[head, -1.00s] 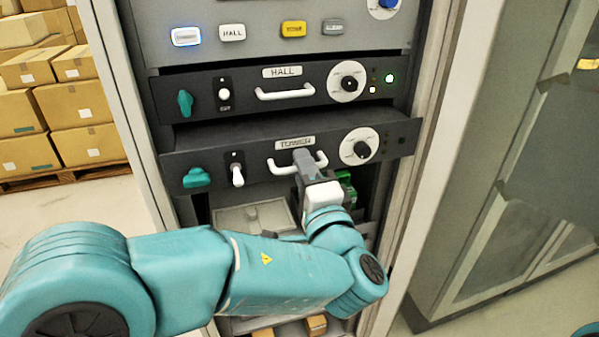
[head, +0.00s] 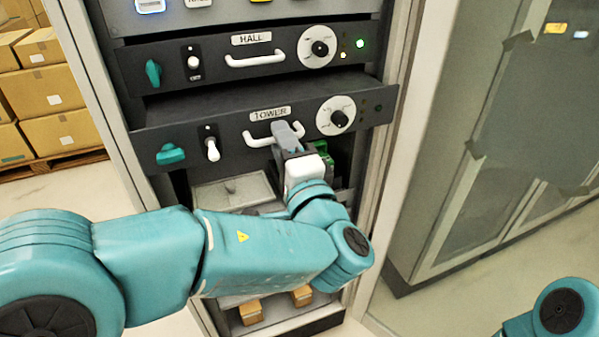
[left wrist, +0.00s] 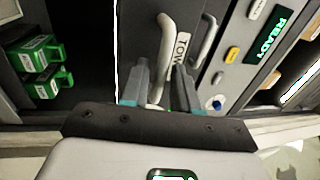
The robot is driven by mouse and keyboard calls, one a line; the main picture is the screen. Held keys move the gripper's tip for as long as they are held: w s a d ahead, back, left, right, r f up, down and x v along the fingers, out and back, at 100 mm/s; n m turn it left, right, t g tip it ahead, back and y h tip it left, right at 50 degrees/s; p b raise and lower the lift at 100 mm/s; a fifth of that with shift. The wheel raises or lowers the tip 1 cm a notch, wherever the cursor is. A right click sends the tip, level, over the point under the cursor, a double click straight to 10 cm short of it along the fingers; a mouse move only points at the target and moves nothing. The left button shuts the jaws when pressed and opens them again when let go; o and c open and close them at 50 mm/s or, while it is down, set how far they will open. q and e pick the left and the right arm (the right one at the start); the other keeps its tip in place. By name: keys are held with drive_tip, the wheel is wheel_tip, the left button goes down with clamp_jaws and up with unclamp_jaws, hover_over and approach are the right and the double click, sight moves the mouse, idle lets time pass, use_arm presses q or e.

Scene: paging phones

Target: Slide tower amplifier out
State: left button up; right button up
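The tower amplifier (head: 228,150) is a dark rack unit with a TOWER label, a white handle (head: 252,142), a teal latch (head: 170,154) turned sideways, a white toggle and a white dial. It stands out in front of the HALL unit above, its top showing. Its lamps are dark. My left gripper (head: 286,138) is at the right part of the handle. In the left wrist view the handle (left wrist: 163,88) passes between the fingers (left wrist: 160,85), which look closed on it. My right gripper is out of view; only part of my right arm shows bottom right.
The HALL amplifier (head: 245,62) sits above with lit green and yellow lamps and its teal latch upright. Green modules (left wrist: 38,72) show beside the rack opening. A grey cabinet (head: 480,120) stands right; cardboard boxes (head: 48,90) are stacked left.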

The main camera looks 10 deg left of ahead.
use_arm(q)
drive_tip(key=b+v, duration=0.3)
drive_tip(key=v, duration=1.2)
drive_tip(key=shift+d+b, duration=0.15)
drive_tip(key=shift+b, duration=0.25)
drive_tip(key=shift+f, duration=0.1)
